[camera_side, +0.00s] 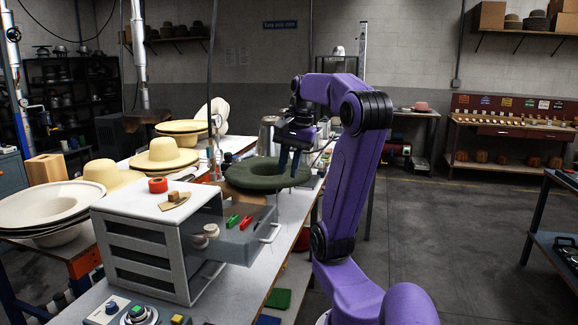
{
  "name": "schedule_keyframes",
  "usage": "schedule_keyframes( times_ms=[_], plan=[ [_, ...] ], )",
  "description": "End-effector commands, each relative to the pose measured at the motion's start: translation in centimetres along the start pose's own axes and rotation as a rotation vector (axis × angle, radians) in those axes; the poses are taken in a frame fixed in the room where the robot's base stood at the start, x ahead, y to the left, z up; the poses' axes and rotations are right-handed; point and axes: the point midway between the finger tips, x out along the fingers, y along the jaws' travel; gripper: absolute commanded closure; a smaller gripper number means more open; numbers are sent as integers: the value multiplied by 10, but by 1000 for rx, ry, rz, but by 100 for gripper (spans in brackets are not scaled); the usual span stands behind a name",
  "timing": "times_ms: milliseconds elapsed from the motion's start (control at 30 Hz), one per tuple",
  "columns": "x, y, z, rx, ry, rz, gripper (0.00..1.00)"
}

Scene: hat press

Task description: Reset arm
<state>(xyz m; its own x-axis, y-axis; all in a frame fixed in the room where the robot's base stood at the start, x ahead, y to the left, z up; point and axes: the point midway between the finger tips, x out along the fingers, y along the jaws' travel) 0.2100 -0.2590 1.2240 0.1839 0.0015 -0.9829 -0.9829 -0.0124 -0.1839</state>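My purple arm stands right of the bench and arches over to the left. My gripper (290,168) points down over a dark green felt hat shape (253,182) lying on the bench. Its two dark fingers show apart, with a gap between them, and I see nothing held in it. The fingertips overlap the far right part of the green hat in this view, so I cannot tell whether they touch it.
A grey drawer cabinet (143,252) stands in front, its open drawer (250,238) holding red and green clips. Pale straw hats (165,154) and stacked cream brims (40,207) are at left. Metal containers stand behind my gripper. Open floor (430,240) lies to the right.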

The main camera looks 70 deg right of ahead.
Motion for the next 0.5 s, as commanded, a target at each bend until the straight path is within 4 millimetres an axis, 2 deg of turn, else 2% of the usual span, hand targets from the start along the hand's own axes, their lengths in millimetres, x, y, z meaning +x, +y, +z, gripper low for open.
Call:
schedule_keyframes(
  times_ms=[300,367,500],
  plan=[
    [2,-2,2,-21,-3,1,78],
    [5,-7,6,-61,-9,4,78],
    [20,-24,26,-237,-34,15,78]
  ],
)
